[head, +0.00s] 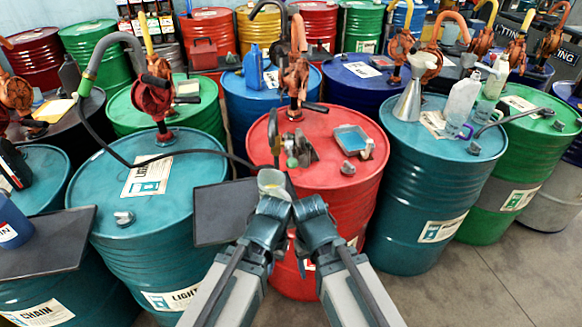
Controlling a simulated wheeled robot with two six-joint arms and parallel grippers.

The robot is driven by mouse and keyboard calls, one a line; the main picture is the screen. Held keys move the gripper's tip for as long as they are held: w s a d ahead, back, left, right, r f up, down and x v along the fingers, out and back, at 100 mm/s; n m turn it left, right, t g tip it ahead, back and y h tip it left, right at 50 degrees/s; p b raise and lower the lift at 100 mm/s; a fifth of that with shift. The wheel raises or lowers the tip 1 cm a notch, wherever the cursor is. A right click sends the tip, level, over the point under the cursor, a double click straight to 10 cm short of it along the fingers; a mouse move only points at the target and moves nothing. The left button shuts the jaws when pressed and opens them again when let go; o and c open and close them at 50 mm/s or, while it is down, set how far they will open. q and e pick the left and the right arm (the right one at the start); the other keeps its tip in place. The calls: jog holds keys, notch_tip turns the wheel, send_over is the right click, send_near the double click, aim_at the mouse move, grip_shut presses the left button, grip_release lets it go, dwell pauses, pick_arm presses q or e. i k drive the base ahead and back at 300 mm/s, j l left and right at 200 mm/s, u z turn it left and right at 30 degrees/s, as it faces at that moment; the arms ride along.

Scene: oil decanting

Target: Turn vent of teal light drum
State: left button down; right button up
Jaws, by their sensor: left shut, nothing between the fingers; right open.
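The teal drum with the LIGHT label (150,250) stands at front left in the head view. A small grey metal cap (124,217), which looks like its vent, sits on the lid near the front edge. A red rotary pump (154,98) rises from the back of the lid. My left gripper (271,192) is shut and empty, right of this drum and at the near edge of the red drum. My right gripper (298,196) is open beside it, with its fingers partly hidden. Both grippers are apart from the cap.
A dark flat panel (222,212) lies between the teal drum and my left gripper. A black hose (185,152) crosses the teal lid. The red drum (350,205) carries a pump and a metal tray (352,139). Another teal drum (425,190) holds a funnel (410,98). Floor shows at lower right.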

aim_at(126, 217)
jog(key=u, duration=1.4)
